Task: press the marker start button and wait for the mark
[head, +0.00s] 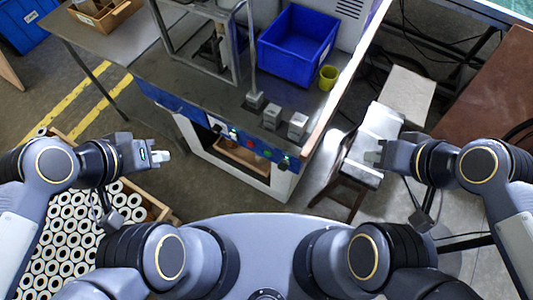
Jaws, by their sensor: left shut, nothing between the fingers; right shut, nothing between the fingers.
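The marker machine (240,50) stands on the grey workbench, with a metal frame and a post. A blue control panel (190,110) runs along the bench's front edge and carries several small buttons, among them a red one (250,142) and a green one (284,161). I cannot read which is the start button. My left gripper (164,156) is shut and empty, left of the panel and apart from it. My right gripper (370,154) is shut and empty, right of the bench, in front of a white-topped stool. No mark or lit signal can be made out.
A crate of white ring-shaped cartridges (85,225) lies at lower left. A white-topped stool (381,128) stands right.

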